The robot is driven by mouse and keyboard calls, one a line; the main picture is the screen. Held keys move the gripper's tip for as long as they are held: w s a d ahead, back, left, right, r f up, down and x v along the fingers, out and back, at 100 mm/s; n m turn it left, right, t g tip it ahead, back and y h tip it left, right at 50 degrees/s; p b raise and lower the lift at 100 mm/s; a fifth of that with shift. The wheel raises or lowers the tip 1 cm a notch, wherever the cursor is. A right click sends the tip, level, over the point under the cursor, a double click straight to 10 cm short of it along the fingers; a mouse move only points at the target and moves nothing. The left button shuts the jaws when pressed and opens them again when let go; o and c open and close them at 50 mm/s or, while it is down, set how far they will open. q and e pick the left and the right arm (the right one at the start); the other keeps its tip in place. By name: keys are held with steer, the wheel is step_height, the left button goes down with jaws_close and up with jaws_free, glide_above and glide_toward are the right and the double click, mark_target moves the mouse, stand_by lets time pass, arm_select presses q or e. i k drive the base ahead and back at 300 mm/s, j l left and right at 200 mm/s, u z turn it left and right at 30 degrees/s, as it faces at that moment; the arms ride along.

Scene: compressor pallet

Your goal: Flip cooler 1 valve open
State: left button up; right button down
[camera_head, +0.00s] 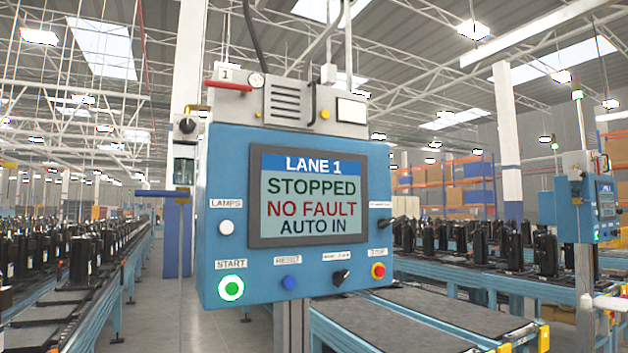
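A red lever handle (228,86) lies nearly horizontal at the box's upper left, beside a small round gauge (256,80). A short brass-coloured pipe (196,107) sticks out left below the handle. I cannot tell from this view whether the valve is open or closed. The panel screen (310,200) reads LANE 1, STOPPED, NO FAULT, AUTO IN. The start button (231,288) glows green. Neither of my grippers is in view.
A blue lever (160,193) sticks out left of the panel by a white and blue column (185,235). Conveyors with many black compressors (545,255) run on both sides. Empty belts (440,318) lie at lower right. A second panel (600,205) stands at far right.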

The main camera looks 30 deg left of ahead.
mark_target(245, 89)
steer(key=j+u, duration=0.2)
steer(key=u, duration=1.2)
steer(key=j+u, duration=0.2)
steer(key=j, duration=0.3)
